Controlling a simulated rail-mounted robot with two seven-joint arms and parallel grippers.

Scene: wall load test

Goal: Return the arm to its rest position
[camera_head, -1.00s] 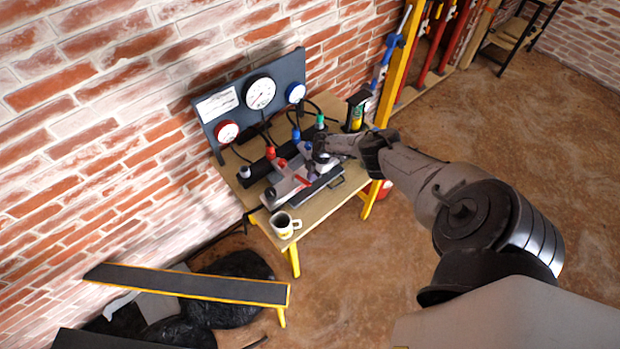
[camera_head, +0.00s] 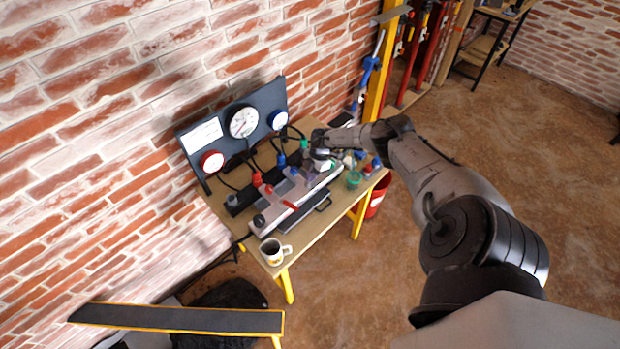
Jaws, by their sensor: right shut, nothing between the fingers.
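My right arm (camera_head: 440,175) comes in from the right and reaches over the wooden table (camera_head: 315,230). Its gripper (camera_head: 320,158) is shut and empty, small in the picture, above the far end of the grey valve-and-pipe assembly (camera_head: 292,198). I cannot tell whether it touches anything there. The arm hides part of the table's far right corner. My left gripper is not in view.
A gauge panel (camera_head: 206,135) stands at the table's back against the brick wall. A white mug (camera_head: 272,252) stands at the near corner, small coloured parts (camera_head: 368,168) at the right. A red bucket (camera_head: 376,198) is beside the table. The floor at right is clear.

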